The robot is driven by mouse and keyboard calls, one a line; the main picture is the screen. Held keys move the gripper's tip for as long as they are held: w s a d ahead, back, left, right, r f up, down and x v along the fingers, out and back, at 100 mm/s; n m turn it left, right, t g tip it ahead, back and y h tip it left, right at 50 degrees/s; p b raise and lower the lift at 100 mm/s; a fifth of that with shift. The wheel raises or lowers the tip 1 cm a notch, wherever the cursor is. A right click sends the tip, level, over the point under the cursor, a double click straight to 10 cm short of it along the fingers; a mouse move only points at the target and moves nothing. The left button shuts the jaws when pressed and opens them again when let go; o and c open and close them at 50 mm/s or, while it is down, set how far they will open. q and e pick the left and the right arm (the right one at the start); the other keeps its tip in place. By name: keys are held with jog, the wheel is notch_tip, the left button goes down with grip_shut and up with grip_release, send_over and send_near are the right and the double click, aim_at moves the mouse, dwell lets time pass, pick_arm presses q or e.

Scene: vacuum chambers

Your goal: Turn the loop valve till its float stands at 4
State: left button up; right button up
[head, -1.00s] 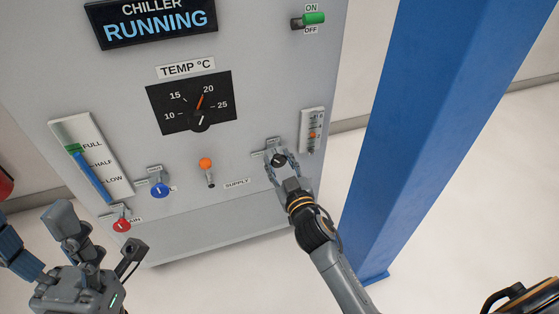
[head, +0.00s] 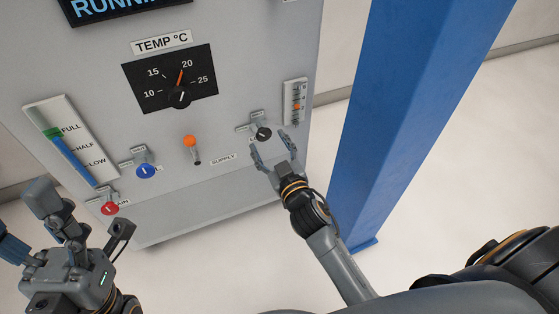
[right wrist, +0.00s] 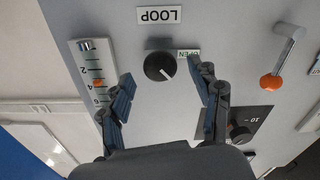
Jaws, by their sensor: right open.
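The loop valve is a black round knob (head: 264,133) at the panel's lower right. It also shows in the right wrist view (right wrist: 159,67), upside down, by the LOOP label (right wrist: 159,14) and an OPEN tag. The flow gauge (head: 295,92) is right of the knob, with an orange float (head: 296,106). In the right wrist view the float (right wrist: 98,84) sits near the 4, too small to read exactly. My right gripper (head: 272,148) is open and empty, fingers spread just short of the knob. My left gripper (head: 82,215) is open at lower left, away from the valve.
A blue knob (head: 146,171), a red knob (head: 109,208) and an orange-tipped lever (head: 190,143) are left of the loop valve. A temperature dial (head: 170,80) is above. A blue column (head: 410,100) stands close right of the panel.

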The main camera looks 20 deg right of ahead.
jog(key=s, duration=0.8)
jog(key=shift+s+d, duration=0.15)
jog(key=shift+s, duration=0.05)
